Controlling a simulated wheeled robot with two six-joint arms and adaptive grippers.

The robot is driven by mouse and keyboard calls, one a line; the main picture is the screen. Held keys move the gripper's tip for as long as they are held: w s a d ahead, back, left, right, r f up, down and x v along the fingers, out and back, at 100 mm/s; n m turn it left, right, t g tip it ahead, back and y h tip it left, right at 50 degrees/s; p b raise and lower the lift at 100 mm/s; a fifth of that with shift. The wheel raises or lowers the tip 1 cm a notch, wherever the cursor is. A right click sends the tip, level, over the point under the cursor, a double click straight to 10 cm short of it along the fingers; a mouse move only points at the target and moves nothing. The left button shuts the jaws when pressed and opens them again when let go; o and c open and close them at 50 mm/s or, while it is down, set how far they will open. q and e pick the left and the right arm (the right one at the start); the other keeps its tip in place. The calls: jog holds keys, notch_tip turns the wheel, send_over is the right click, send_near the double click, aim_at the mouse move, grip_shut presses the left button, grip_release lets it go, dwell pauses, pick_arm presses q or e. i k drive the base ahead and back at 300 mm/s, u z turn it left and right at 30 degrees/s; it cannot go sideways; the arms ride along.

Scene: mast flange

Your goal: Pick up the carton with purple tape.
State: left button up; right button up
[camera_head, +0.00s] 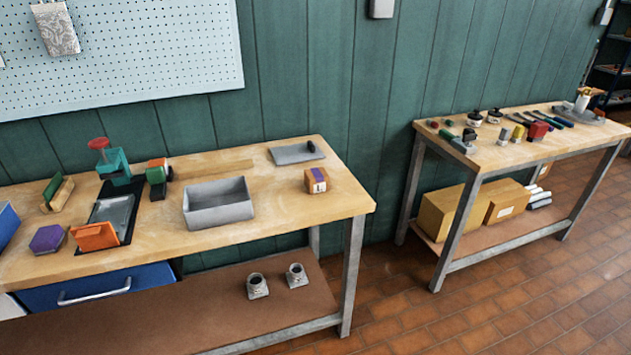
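A small brown carton with purple tape (317,181) stands on the right part of the near wooden workbench (285,215), close to its right end. The purple strip runs over its top and down its front, and a pale label shows on the front. Nothing touches the carton. Neither of my grippers shows in the head view.
A grey open bin (218,203) stands left of the carton, and a flat grey tray (296,153) lies behind it. Bench top in front of the carton is clear. A second bench (500,150) with tools stands right, across a floor gap.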

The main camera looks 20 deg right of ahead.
aim_at(317, 180)
jog(key=u, duration=0.4)
jog(key=k, duration=0.25)
jog(key=z, duration=1.5)
jog(key=i, duration=1.2)
jog(key=z, duration=0.15)
